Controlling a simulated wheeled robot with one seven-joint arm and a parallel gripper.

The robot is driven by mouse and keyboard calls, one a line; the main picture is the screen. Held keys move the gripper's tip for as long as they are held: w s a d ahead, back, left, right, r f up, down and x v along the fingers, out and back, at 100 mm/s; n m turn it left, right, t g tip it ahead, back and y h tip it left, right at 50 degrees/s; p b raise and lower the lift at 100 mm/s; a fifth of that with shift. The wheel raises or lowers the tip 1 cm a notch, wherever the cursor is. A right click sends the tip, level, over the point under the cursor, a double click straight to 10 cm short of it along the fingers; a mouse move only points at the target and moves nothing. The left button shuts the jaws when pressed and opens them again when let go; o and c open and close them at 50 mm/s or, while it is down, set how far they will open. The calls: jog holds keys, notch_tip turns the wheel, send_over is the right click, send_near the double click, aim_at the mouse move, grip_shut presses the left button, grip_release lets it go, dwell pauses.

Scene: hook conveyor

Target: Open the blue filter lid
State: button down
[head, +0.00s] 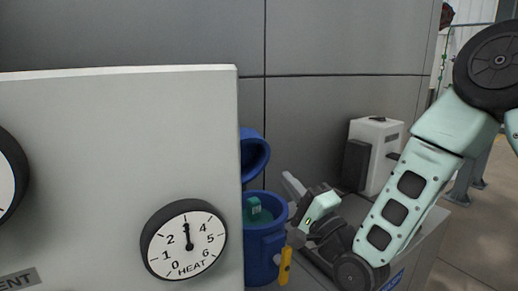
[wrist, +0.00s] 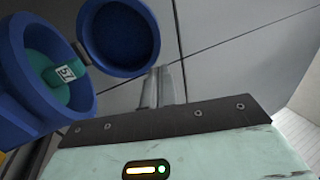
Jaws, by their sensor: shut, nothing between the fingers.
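The blue filter lid (head: 256,150) stands swung up above the blue filter housing (head: 263,248), partly hidden by the pale panel. In the wrist view the lid (wrist: 121,38) shows its round inner side, tipped back from the open mouth of the housing (wrist: 22,92). A teal insert (head: 259,209) with a small label sits inside the housing; it also shows in the wrist view (wrist: 73,92). My gripper (head: 288,178) is shut and empty, just right of the housing. In the wrist view its fingertips (wrist: 161,72) are together, beside the lid and seemingly apart from it.
A pale panel with a HEAT dial (head: 186,240) fills the left front. A yellow handle (head: 285,266) hangs on the housing's front right. A grey-white box unit (head: 378,150) stands behind my arm. A grey wall (head: 330,110) closes off the back.

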jog(key=p, duration=0.5)
send_near(249, 133)
jog(key=x, duration=0.3)
jog(key=shift+w+a+r, duration=0.1)
jog(key=shift+w+a, duration=0.1)
jog(key=shift+w, duration=0.15)
jog(key=shift+w+a+r, duration=0.15)
jog(key=shift+w+a, duration=0.15)
jog(key=shift+w, duration=0.2)
jog(key=shift+w+a+r, duration=0.1)
jog(key=shift+w+r, duration=0.15)
jog(key=w+a, duration=0.1)
jog(key=w+r+g+h, duration=0.1)
jog(key=w+a+g, duration=0.1)
jog(key=w, duration=0.1)
jog(key=shift+a+r+h+p, duration=0.2)
jog(key=shift+a+h+p, duration=0.1)
jog(key=shift+a, duration=0.05)
jog(key=shift+w+a+r, duration=0.25)
jog(key=shift+r, duration=0.05)
